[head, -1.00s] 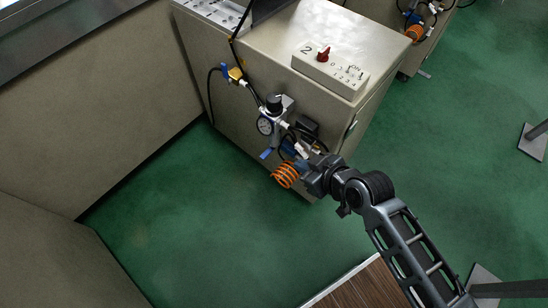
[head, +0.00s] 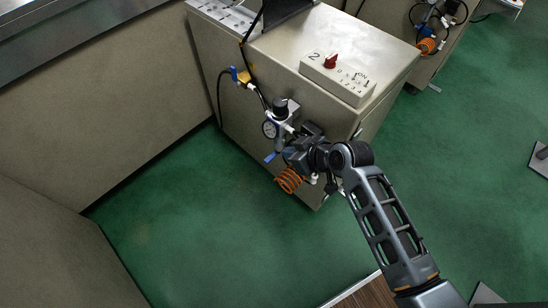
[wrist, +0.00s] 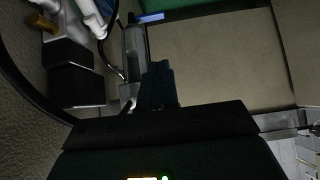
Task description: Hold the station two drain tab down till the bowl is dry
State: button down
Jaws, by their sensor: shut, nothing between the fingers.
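The station two cabinet (head: 345,115) carries a switch box (head: 338,78) marked 2 with a red knob. On its front hangs an air regulator with a round gauge (head: 270,129) and a black top knob (head: 280,107). My gripper (head: 292,156) is beside and partly over the lower fittings in the head view, hiding the bowl there. In the wrist view my shut fingers (wrist: 158,85) point at the fittings, right beside a grey cylinder (wrist: 135,52) that looks like the bowl. I cannot make out the drain tab, any water, or whether the fingers touch anything.
An orange coiled hose (head: 289,181) hangs just below my gripper, and a blue lever (head: 270,157) lies to its left. Black hoses run up the cabinet front. Beige panels (head: 110,95) stand at left. Green floor (head: 180,220) is clear in front. A similar station stands at upper right.

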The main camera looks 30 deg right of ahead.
jog(key=b, duration=0.1)
send_over(270, 161)
jog(key=s, duration=0.1)
notch_tip(270, 161, down, 7)
jog(key=shift+s+d+f+b, duration=0.1)
jog(key=shift+d+f+b, duration=0.1)
jog(key=shift+f, duration=0.3)
jog(key=shift+s+d+f+b, duration=0.1)
jog(key=shift+d+f+b, duration=0.05)
jog(key=shift+f, duration=1.05)
jog(key=shift+f+b, duration=0.9)
jog(key=shift+b, duration=0.15)
jog(key=shift+s+f, duration=0.1)
jog(key=shift+f, duration=0.1)
jog(key=shift+f+b, duration=0.15)
jog(key=shift+b, duration=0.15)
jog(key=shift+a, duration=0.15)
dwell(2.5)
